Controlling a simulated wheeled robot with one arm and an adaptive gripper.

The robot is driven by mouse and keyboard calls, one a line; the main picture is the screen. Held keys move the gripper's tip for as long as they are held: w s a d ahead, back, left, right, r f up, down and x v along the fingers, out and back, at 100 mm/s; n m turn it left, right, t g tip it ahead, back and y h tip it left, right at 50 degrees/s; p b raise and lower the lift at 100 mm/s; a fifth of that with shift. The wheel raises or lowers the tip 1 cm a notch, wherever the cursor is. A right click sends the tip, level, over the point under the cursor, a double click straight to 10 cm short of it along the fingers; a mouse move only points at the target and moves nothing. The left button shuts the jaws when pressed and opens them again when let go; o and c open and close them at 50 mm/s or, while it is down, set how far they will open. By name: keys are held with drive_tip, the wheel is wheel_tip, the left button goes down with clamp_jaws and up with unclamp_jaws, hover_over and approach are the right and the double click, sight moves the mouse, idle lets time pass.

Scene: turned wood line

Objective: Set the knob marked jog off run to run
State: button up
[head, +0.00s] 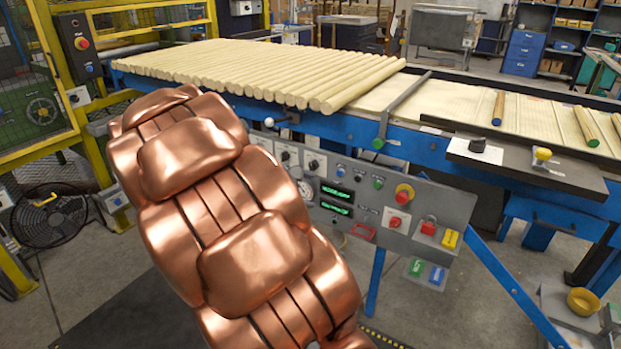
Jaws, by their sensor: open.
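A grey control panel (455,205) hangs below the front edge of the blue machine. Several small dark selector knobs on pale plates show along its upper left, one of them a knob (314,166) just right of my arm. The labels are too small to read, so I cannot tell which knob is marked jog off run or where it points. My copper-coloured arm crosses the left and middle of the head view and hides the panel's left part. My gripper is not visible.
The panel also bears green displays (337,193), a red emergency button (404,194) and a red padlock (429,225). Wooden rods (290,72) lie on the machine above. A black fan (50,215) and yellow guard frame (50,45) stand left. A blue brace (515,290) slants at lower right.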

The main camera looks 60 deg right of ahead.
drive_tip(key=w+d+f+n+h+b, duration=0.2)
drive_tip(key=w+d+f+n+b, duration=0.15)
drive_tip(key=d, duration=0.35)
drive_tip(key=w+d+f+n+h+b, duration=0.2)
drive_tip(key=w+d+h, duration=0.1)
drive_tip(key=w+d, duration=0.3)
drive_tip(key=n+t+h+b, duration=0.2)
drive_tip(key=n+t+b, duration=0.3)
drive_tip(key=n, duration=0.3)
approach(311, 168)
drive_tip(key=d, duration=0.2)
drive_tip(key=shift+w+d+f+b, duration=0.1)
drive_tip(key=shift+w+d+b, duration=0.05)
drive_tip(key=shift+d, duration=1.85)
drive_tip(key=shift+w+d+f+b, duration=0.1)
drive_tip(key=shift+w+d+b, duration=0.1)
drive_tip(key=shift+d, duration=1.85)
drive_tip(key=shift+c, duration=0.3)
drive_tip(key=c, duration=1.1)
drive_tip(key=shift+m, duration=0.25)
